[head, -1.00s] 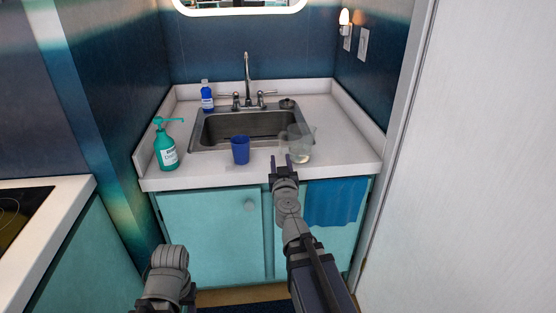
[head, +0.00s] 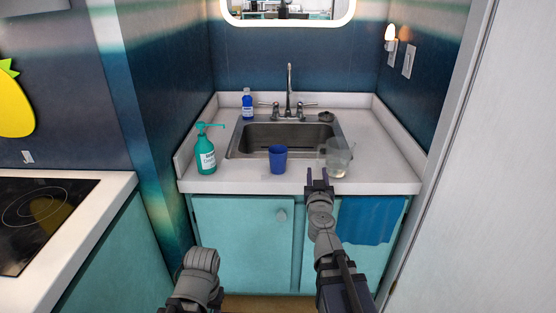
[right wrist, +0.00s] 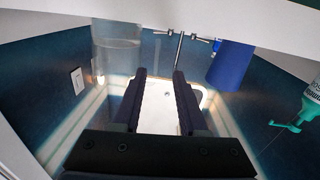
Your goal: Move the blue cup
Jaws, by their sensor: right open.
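The blue cup (head: 278,159) stands upright on the white counter, at the front edge of the sink. It also shows at the upper right of the right wrist view (right wrist: 231,65), where the scene appears upside down. My right gripper (head: 318,174) is open and empty at the counter's front edge, to the right of the cup and apart from it. Its two fingers (right wrist: 160,100) show in the right wrist view with nothing between them. My left arm shows only as a grey link at the bottom of the head view; its gripper is out of sight.
A clear pitcher (head: 337,158) stands right of the cup, just beyond my right gripper. A green pump bottle (head: 206,152) stands to the left. A blue bottle (head: 247,104) and the faucet (head: 289,90) are behind the sink (head: 245,143). Counter at right is clear.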

